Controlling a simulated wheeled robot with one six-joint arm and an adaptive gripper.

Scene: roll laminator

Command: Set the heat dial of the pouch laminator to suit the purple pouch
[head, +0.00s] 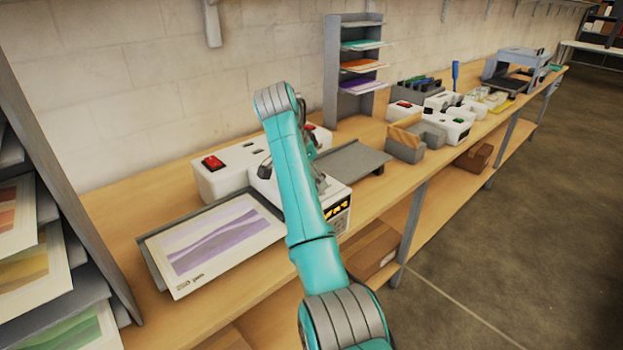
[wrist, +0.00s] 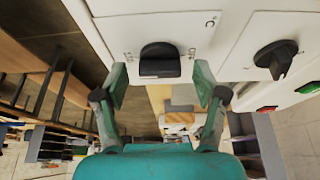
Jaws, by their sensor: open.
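The white pouch laminator (head: 221,183) stands on the bench, partly hidden behind my arm. The pouch with purple wavy bands (head: 218,245) lies on the grey tray in front of it; its small corner print is too small to read surely. In the wrist view, a black dial (wrist: 160,62) on a white panel sits between and just beyond the fingertips of my open gripper (wrist: 160,84). A second black dial (wrist: 275,59) is to its right. Small marks by the dials are not legible. I see no finger clearly touching the dial. In the head view the gripper is mostly hidden behind my arm.
A red switch (head: 213,163) is on the laminator's left end. A grey tray (head: 352,163) extends right of it. A shelf rack (head: 332,75) with coloured sheets stands behind. Grey bins, more white devices and a blue-grey machine (head: 520,66) line the bench to the right.

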